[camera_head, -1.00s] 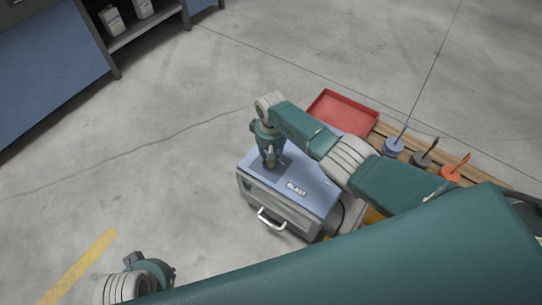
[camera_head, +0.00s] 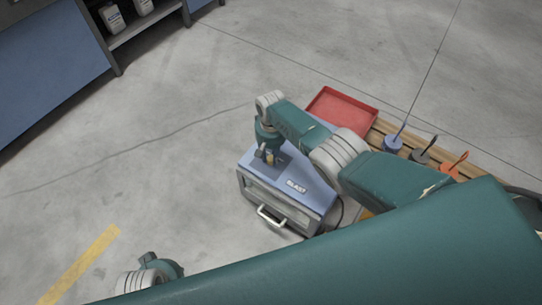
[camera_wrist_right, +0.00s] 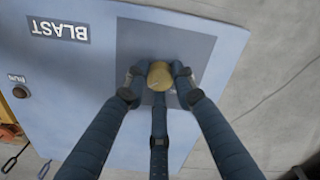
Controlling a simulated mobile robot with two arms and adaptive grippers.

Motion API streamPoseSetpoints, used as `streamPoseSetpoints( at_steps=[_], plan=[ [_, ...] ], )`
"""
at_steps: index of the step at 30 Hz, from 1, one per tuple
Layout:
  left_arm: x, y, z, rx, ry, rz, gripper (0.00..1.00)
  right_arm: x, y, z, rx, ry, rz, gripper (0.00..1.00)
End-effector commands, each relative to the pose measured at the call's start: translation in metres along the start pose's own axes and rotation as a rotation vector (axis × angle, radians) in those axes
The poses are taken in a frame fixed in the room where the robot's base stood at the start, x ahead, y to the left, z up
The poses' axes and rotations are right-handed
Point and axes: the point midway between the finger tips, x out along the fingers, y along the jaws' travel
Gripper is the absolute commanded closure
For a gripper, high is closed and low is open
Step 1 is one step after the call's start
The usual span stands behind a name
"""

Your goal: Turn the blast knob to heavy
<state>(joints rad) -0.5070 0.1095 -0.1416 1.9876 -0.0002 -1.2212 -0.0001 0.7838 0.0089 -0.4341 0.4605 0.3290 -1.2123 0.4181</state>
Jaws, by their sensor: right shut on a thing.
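The blast knob is a brass-coloured round knob (camera_wrist_right: 160,75) on a dark square plate (camera_wrist_right: 190,48) on top of the blue cabinet (camera_head: 312,200). My right gripper (camera_head: 268,156) comes down on it from above. In the right wrist view the right gripper's fingers (camera_wrist_right: 158,84) are closed around the knob. A BLAST label (camera_head: 296,187) is beside the plate and also shows in the wrist view (camera_wrist_right: 60,30). I cannot read any heavy mark; the fingers cover part of the plate. My left gripper (camera_head: 150,260) is at the bottom left, away from the cabinet, its fingers mostly hidden.
The cabinet has a front handle (camera_head: 271,218). A small RUN button (camera_wrist_right: 20,91) is near the cabinet's edge. Floor at left is clear.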

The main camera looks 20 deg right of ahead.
Motion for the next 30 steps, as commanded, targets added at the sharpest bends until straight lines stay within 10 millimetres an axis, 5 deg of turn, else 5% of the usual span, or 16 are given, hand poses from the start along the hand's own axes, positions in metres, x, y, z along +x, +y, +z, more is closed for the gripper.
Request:
streamPoseSetpoints(
  at_steps=[6, 7, 10, 22, 30],
  plan=[
    [0.000, 0.000, 0.000, 0.000, 0.000, 0.001, 1.00, 0.000, 0.000, 0.000, 0.002, -0.001, 0.000, 1.00],
    [0.000, 0.000, 0.000, 0.000, 0.000, 0.001, 1.00, 0.000, 0.000, 0.000, 0.001, -0.001, 0.000, 0.73],
    [0.000, 0.000, 0.000, 0.000, 0.000, 0.001, 1.00, 0.000, 0.000, 0.000, 0.001, -0.001, 0.000, 0.55],
    [-0.001, -0.001, -0.003, -0.002, 0.007, -0.001, 1.00, -0.003, 0.000, 0.000, -0.001, -0.001, -0.001, 0.55],
    [-0.001, 0.000, -0.002, -0.001, 0.004, 0.000, 1.00, -0.034, 0.000, -0.001, -0.001, 0.004, -0.002, 0.55]
  ],
)
